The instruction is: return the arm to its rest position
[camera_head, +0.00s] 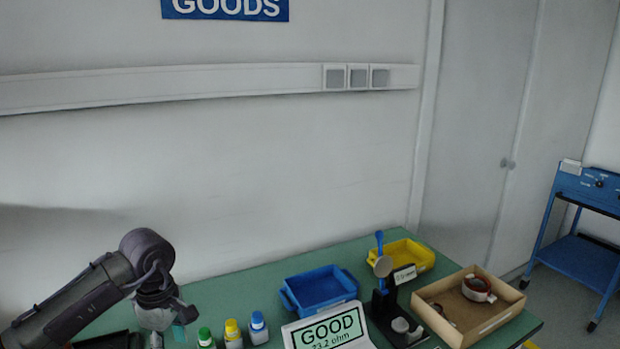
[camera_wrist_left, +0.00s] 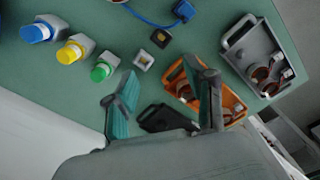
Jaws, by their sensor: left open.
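My left arm reaches in from the left in the head view. Its gripper (camera_head: 168,337) points down over the left part of the green table, cut by the lower picture edge. In the left wrist view, my left gripper (camera_wrist_left: 165,95) has its two teal-padded fingers spread apart, with nothing between them. The fingers look to be above the table near an orange tray (camera_wrist_left: 233,103) holding parts; one finger hides part of that tray. My right gripper is in neither view.
Bottles with green (camera_head: 205,335), yellow (camera_head: 232,331) and blue (camera_head: 258,325) caps stand right of the gripper. A display reading GOOD (camera_head: 330,330), a blue bin (camera_head: 318,290), a yellow bin (camera_head: 405,255) and a cardboard box (camera_head: 510,297) are further right. A grey tray (camera_wrist_left: 266,42) holds several parts.

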